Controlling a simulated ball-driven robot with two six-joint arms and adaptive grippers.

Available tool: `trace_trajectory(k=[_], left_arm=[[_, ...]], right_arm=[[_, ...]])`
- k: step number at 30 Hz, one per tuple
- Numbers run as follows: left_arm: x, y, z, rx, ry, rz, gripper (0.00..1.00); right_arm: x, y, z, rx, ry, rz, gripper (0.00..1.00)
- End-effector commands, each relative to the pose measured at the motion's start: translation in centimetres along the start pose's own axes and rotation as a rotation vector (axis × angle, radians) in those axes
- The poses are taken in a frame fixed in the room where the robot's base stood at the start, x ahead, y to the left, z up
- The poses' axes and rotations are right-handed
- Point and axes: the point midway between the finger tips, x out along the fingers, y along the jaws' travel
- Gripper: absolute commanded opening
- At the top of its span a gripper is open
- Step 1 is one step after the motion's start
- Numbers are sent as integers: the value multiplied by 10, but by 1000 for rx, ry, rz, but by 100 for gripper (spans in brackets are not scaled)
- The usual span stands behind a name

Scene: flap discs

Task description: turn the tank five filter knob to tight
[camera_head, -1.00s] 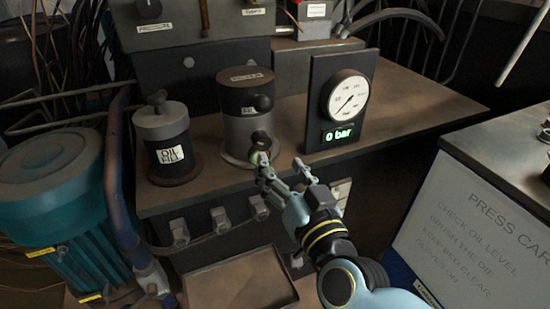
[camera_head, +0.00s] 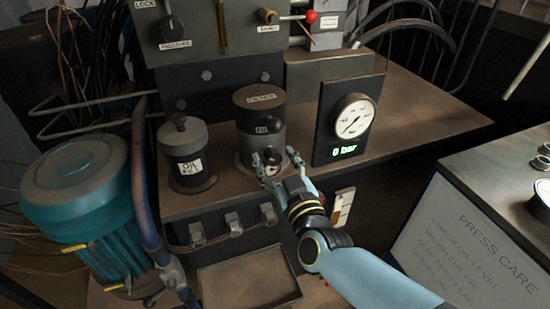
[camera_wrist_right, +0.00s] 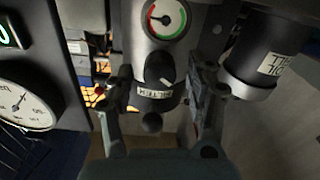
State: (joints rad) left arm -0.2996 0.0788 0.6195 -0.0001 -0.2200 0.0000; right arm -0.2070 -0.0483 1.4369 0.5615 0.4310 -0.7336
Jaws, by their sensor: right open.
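The filter tank (camera_head: 246,138) is a dark-topped grey cylinder on the bench in the head view. A dark round knob (camera_head: 271,155) is low on its front. My right gripper (camera_head: 275,164) is open in front of the tank, its fingers either side of that low knob. In the right wrist view a black knob with a pale pointer mark (camera_wrist_right: 160,68) sits above an upside-down label, between the spread fingers of my right gripper (camera_wrist_right: 160,82). I see gaps, no clear contact. My left gripper is not in view.
An oil fill canister (camera_head: 184,160) stands left of the tank. A gauge panel (camera_head: 327,120) reading 0 bar stands close on the right. A small red-green dial (camera_wrist_right: 162,18) shows in the wrist view. A tray (camera_head: 250,283) lies below the bench's front edge.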

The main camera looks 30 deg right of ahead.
Motion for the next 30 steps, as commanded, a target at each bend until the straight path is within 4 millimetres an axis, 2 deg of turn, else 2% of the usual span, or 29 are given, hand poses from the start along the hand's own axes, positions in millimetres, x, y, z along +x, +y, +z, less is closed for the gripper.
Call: trace_trajectory(k=[3, 11, 24, 30], left_arm=[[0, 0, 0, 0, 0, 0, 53], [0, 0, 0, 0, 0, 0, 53], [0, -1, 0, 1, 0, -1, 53], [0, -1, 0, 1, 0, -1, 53]], right_arm=[[7, 0, 0, 0, 0, 0, 55], [8, 0, 0, 1, 0, 0, 55], [8, 0, 0, 1, 0, 0, 0], [8, 0, 0, 14, 0, 0, 0]])
